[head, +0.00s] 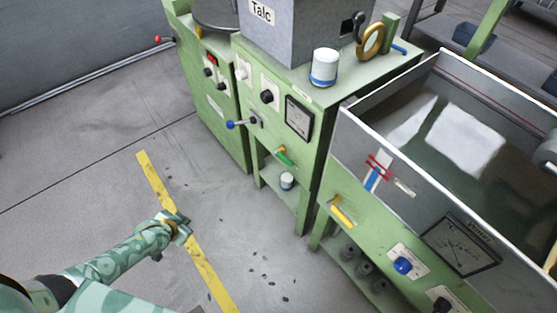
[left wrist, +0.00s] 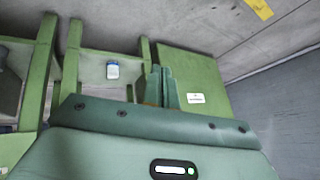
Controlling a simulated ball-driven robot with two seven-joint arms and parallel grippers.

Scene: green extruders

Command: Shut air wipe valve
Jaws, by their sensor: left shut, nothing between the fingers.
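My left gripper (head: 180,228) is shut and empty over the floor by the yellow line, well apart from the machines. Its closed fingers (left wrist: 161,86) also show in the left wrist view. Several valve handles show in the head view: a yellow one (head: 341,212) on the water bath's front, a green one (head: 284,157) and a blue-knobbed lever (head: 240,123) on the talc machine, and a red-tipped one (head: 165,39) at the far left. I cannot read which one is the air wipe valve. My right gripper is not in view.
The green talc machine (head: 268,130) and the water trough (head: 388,185) stand to the right. A white-and-blue can (head: 324,67) is on the machine top, and a smaller one (head: 287,181) is on the lower shelf. The floor (head: 90,180) at left is clear.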

